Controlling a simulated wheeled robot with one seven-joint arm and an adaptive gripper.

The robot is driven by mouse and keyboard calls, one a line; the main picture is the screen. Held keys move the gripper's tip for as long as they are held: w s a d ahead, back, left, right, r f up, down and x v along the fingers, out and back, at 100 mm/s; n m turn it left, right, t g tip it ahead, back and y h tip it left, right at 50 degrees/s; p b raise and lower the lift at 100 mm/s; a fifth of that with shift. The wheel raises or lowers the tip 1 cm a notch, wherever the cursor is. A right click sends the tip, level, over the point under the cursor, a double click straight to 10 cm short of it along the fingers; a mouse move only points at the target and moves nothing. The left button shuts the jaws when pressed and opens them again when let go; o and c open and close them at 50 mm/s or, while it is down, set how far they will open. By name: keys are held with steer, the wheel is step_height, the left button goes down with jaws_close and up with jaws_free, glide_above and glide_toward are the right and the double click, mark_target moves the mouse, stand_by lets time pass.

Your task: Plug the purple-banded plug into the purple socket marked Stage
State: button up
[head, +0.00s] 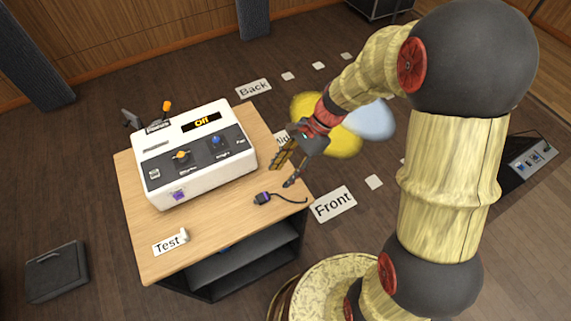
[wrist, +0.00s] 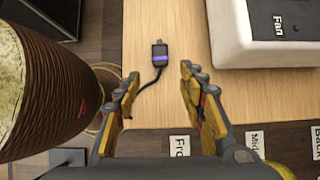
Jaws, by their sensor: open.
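The purple-banded plug (head: 263,198) lies on the wooden table top near its right edge, with its dark cord trailing right. In the wrist view the plug (wrist: 160,59) lies flat, prongs pointing up the picture, ahead of and between the fingers. My gripper (head: 288,170) is open and empty, above the table's right edge; its fingers also show in the wrist view (wrist: 160,84). The purple socket (head: 179,195) is on the front face of the white console (head: 215,169), left of the plug. Its marking is too small to read.
A small sign reading Test (head: 168,244) stands at the table's front left. The table top (head: 225,225) between console and plug is clear. Floor signs Front (head: 333,204) and Back (head: 253,89) lie beyond the table. A dark case (head: 57,271) sits on the floor at left.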

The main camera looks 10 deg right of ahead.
mark_target(266, 195)
steer(key=b+x, duration=0.5)
steer(key=x, duration=0.2)
steer(key=shift+x, duration=1)
steer(key=shift+c, duration=1.4)
steer(key=c, duration=0.8)
steer(key=shift+r, duration=0.1)
step_height(266, 195, up, 5)
steer(key=p, duration=0.4)
steer(key=shift+p, duration=0.3)
